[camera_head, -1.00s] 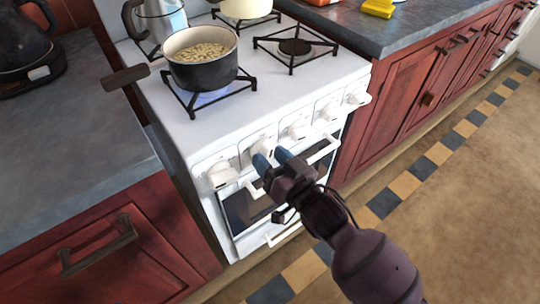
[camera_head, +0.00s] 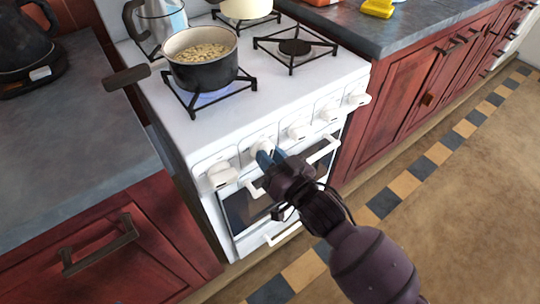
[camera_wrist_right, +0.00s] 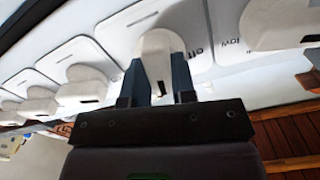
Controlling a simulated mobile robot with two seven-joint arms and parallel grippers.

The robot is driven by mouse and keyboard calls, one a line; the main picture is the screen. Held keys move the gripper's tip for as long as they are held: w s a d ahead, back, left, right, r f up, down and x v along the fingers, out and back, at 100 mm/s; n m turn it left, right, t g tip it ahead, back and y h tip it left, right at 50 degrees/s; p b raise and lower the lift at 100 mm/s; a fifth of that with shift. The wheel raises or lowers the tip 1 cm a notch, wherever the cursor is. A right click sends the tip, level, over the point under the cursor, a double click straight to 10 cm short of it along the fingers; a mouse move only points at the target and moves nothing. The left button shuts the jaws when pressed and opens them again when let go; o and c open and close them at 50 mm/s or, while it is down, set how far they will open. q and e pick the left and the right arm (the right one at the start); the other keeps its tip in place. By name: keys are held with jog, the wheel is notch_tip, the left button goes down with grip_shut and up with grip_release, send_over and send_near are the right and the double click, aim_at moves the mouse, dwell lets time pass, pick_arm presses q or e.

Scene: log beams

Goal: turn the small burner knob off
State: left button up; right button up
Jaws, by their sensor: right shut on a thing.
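The white stove (camera_head: 300,85) has a row of several white knobs on its front panel. My right gripper (camera_head: 269,158) is at the second knob from the left (camera_head: 262,146). In the right wrist view, its two blue-grey fingers (camera_wrist_right: 158,80) sit on either side of that burner knob (camera_wrist_right: 156,48), shut on it. The knob has a small dark mark at its lower edge, and the printed words "off" and "low" show to its right. Which knob is the small burner's is not labelled visibly. My left gripper is not in view.
A pot of food (camera_head: 203,62) stands on the front left burner, with a bluish glow beneath it. Its handle sticks out left. The oven handle (camera_head: 322,150) lies just below the knobs. Neighbouring knobs (camera_head: 222,175) sit close on both sides. Open floor (camera_head: 460,220) lies at the right.

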pick_arm(q)
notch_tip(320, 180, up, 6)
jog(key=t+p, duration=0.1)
jog(key=p, duration=0.6)
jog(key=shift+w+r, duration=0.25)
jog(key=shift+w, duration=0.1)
pick_arm(e)
jog(key=shift+a+f+n, duration=0.1)
jog(key=shift+n, duration=8.6)
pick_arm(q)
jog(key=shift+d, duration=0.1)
pick_arm(e)
jog(key=o, duration=0.9)
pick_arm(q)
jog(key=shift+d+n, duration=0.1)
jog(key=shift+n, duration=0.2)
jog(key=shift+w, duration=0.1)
pick_arm(e)
jog(key=shift+s, duration=0.1)
